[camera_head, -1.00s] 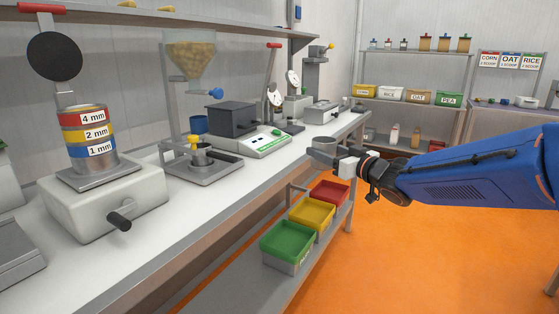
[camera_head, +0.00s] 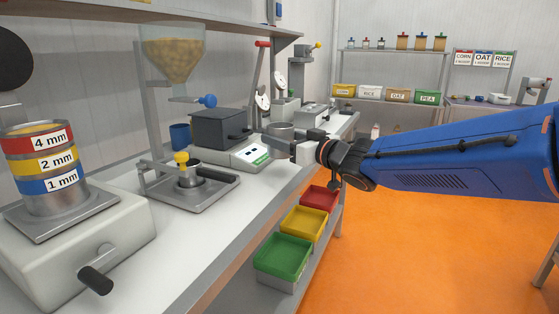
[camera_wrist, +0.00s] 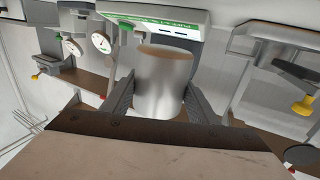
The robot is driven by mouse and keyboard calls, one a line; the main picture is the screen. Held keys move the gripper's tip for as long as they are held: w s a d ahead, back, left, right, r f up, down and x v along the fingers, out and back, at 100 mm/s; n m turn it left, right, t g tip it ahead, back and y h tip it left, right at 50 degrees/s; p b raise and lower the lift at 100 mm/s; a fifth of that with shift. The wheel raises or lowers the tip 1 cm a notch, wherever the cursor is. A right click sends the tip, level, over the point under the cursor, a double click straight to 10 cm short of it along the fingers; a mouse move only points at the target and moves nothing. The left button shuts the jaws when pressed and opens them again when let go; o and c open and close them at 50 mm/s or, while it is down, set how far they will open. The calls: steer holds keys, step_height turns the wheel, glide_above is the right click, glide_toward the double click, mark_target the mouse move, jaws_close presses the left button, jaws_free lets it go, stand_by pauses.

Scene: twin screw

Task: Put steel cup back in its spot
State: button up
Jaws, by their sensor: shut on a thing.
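The steel cup (camera_head: 279,130) is held by my gripper (camera_head: 284,139) above the bench's front edge, to the right of the white scale (camera_head: 246,155) in the head view. In the wrist view the same cup (camera_wrist: 160,88) sits between both fingers of the gripper (camera_wrist: 157,98), which press on its sides. Its far end shows a brownish surface; I cannot tell what that is. The cup looks about upright in the head view. A small metal cup (camera_head: 188,173) stands in a metal stand under the grain hopper. The spot for the steel cup cannot be told for sure.
The sieve stack (camera_head: 46,170) on its shaker stands at left. The glass hopper (camera_head: 172,57) hangs behind the stand. Gauges and presses stand at the back of the bench. Green, yellow (camera_head: 304,225) and red trays sit on the lower shelf. Orange floor is free at right.

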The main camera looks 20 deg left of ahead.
mark_target(283, 157)
steer(key=shift+f, duration=2.8)
steer(key=shift+f, duration=0.1)
steer(key=o, duration=1.1)
steer(key=shift+o, duration=0.2)
steer(key=shift+d, duration=0.2)
steer(key=v, duration=1.1)
steer(key=shift+s+d, duration=0.25)
steer(key=shift+d, duration=0.05)
